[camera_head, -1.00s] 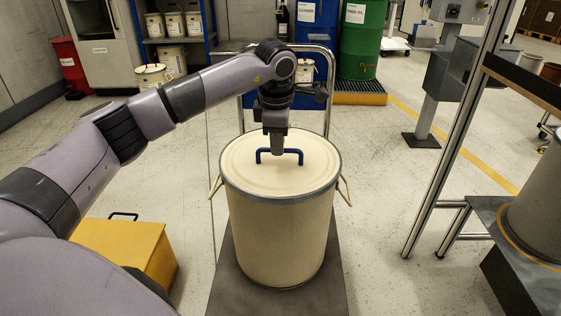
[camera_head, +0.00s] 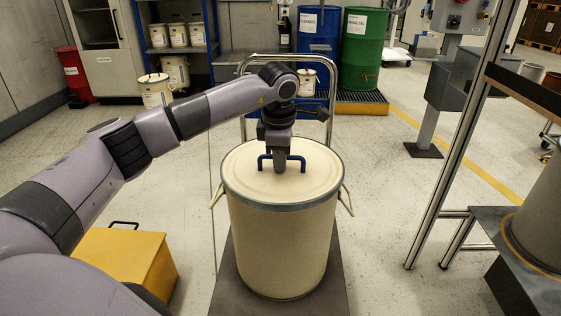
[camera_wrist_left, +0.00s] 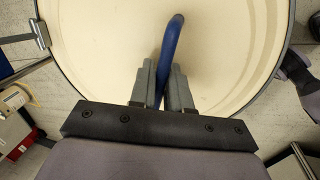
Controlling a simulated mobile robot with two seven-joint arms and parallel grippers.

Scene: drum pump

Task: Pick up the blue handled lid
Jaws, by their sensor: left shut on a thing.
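The lid (camera_head: 250,178) is a cream disc on top of a cream drum (camera_head: 280,250) with a grey rim band. Its blue handle (camera_head: 298,160) stands up as a bracket in the middle of the lid. My left gripper (camera_head: 280,168) points down at the handle from above, and its fingers are shut on it. In the left wrist view, the two grey fingers (camera_wrist_left: 163,88) lie on either side of the blue handle (camera_wrist_left: 172,42), and the lid (camera_wrist_left: 110,45) fills the background. The lid appears seated on the drum. My right gripper is not in view.
The drum stands on a dark cart platform (camera_head: 232,278) with a metal push bar (camera_head: 331,95) behind. A yellow box (camera_head: 128,255) is at the left. An aluminium frame post (camera_head: 460,140) and a grey bench (camera_head: 485,222) stand at the right.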

